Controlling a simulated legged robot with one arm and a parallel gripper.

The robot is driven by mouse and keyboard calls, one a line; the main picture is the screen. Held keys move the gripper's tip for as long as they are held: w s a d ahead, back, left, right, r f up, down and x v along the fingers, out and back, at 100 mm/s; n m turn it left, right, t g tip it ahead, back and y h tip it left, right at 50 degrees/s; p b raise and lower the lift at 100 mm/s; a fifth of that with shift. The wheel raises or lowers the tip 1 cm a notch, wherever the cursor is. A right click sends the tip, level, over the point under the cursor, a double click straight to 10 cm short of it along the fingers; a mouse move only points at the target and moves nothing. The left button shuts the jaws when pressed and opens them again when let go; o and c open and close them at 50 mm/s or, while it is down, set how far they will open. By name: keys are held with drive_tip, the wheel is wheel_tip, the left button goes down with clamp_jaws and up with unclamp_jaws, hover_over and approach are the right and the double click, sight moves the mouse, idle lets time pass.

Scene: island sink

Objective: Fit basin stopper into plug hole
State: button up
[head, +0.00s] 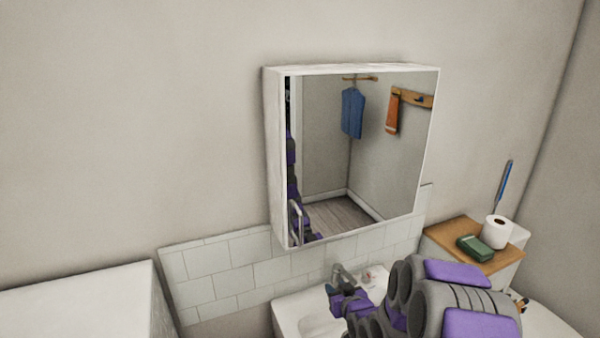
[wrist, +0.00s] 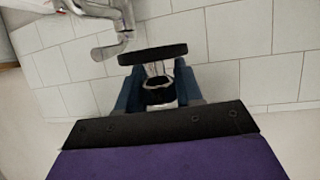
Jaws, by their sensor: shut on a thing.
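The basin stopper (wrist: 152,54) shows in the wrist view as a dark flat disc with a pale metal part and a black ring below it. My gripper (wrist: 158,84) is shut on it, with a blue finger on each side of the ringed part. In the head view my gripper (head: 332,289) is over the white basin (head: 287,318), close to the tap (head: 343,274). The tap also shows at upper left in the wrist view (wrist: 108,42), apart from the stopper. The plug hole is not visible, and my arm hides part of the basin.
A mirror cabinet (head: 355,150) hangs above the tiled splashback (head: 215,275). Small items (head: 372,278) sit on the basin's back edge. At right, a wooden shelf top (head: 450,242) holds a green box (head: 475,248) and a toilet roll (head: 495,232). A white surface (head: 80,305) is at left.

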drive_tip(key=d+r+m+h, duration=0.1)
drive_tip(key=r, duration=0.1)
drive_tip(key=r+h, duration=0.1)
drive_tip(key=r, duration=0.1)
drive_tip(key=s+d+r+m+h, duration=0.1)
drive_tip(key=r, duration=0.1)
drive_tip(key=shift+d+m+t, duration=0.3)
drive_tip(key=shift+s+d+r, duration=0.2)
drive_tip(key=shift+d+r, duration=0.05)
